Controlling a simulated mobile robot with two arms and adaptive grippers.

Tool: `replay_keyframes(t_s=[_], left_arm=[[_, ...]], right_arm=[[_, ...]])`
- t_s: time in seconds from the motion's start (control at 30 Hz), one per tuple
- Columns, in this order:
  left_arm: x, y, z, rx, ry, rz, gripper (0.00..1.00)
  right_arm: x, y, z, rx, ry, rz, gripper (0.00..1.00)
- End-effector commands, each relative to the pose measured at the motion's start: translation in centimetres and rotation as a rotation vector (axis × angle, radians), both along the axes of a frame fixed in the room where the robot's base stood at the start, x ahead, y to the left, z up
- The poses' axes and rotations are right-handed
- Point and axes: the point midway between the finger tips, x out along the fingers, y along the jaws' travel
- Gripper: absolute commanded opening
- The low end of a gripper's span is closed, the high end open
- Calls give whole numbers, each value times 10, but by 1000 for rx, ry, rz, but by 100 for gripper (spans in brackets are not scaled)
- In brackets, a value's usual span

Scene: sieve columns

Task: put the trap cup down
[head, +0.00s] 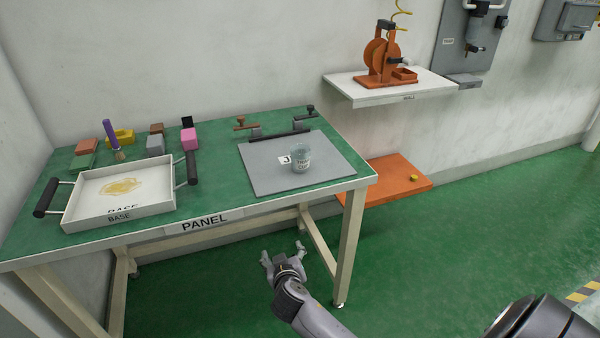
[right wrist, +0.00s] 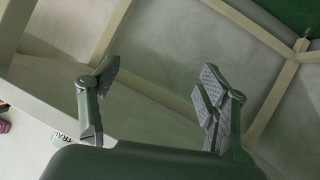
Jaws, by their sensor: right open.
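The trap cup (head: 300,159) is a small translucent grey-green cup with a label. It stands upright on the grey plate (head: 265,180) at the right part of the green table, next to a small white tag marked J (head: 284,160). My right gripper (head: 283,254) is open and empty, in front of the table's front edge and below its top, apart from the cup. In the right wrist view its two fingers (right wrist: 160,95) are spread with nothing between them, and the cup is not seen there. My left gripper is not in view.
The table (head: 225,133) also holds a white BASE tray (head: 120,216) with two black handles and several coloured blocks. Clamps stand at the plate's back edge. A white wall shelf (head: 380,96) and a low orange platform (head: 380,187) are to the right. The table leg (head: 349,250) stands near my right gripper.

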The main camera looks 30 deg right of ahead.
Motion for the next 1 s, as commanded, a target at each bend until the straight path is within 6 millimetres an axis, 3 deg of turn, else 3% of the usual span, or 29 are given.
replay_keyframes(t_s=[0.03, 0.1, 0.2, 0.33, 0.53, 1.0], left_arm=[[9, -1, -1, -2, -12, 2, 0], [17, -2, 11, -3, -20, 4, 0], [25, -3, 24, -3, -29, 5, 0], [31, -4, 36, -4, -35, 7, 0], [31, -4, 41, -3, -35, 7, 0], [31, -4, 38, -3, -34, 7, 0]], right_arm=[[13, -7, 38, -3, -115, -46, 70], [18, -16, 92, 1, -245, -109, 70], [14, -26, 149, 14, -393, -179, 70], [4, -34, 194, 34, -516, -236, 70], [13, -47, 212, 38, -560, -256, 70], [89, -103, 210, 38, -556, -255, 70]])
